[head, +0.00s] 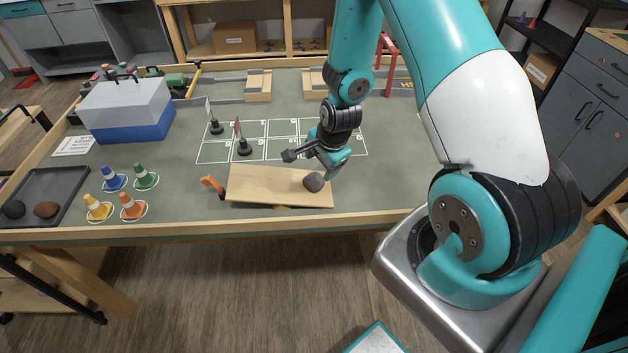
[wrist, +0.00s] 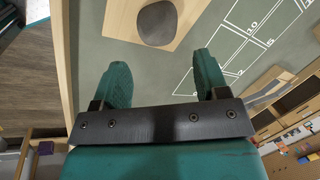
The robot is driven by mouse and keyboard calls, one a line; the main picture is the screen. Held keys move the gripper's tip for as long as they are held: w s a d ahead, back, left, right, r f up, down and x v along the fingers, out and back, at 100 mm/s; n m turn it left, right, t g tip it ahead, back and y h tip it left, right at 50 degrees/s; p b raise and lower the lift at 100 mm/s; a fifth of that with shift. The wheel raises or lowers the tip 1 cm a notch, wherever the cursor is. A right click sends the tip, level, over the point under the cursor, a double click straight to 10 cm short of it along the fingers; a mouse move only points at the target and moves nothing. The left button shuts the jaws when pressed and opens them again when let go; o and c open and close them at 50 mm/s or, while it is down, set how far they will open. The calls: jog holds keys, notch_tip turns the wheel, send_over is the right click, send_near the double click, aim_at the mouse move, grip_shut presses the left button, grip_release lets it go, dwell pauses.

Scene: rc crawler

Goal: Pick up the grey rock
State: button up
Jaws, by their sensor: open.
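The grey rock (head: 314,182) rests on the right end of a light wooden board (head: 262,187) on the green table. In the wrist view the rock (wrist: 157,23) lies ahead of the fingers, on the board (wrist: 118,20). My gripper (head: 334,170) is just beside and above the rock in the head view. In the wrist view my gripper (wrist: 163,75) is open with two teal fingers apart. Nothing is between the fingers, and the rock appears beyond their tips.
A dark tray (head: 62,186) at the left holds a dark rock (head: 14,209) and a brown rock (head: 46,209). Several small cones (head: 131,204) stand near it. A blue and white box (head: 128,110) is behind. Small flags (head: 243,146) stand on the white grid.

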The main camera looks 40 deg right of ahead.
aim_at(316, 177)
jog(key=shift+p+x, duration=0.85)
jog(key=shift+x, duration=3.2)
jog(key=shift+s+a, duration=0.15)
jog(key=shift+c, duration=0.2)
jog(key=c, duration=0.7)
jog(key=shift+c, duration=0.2)
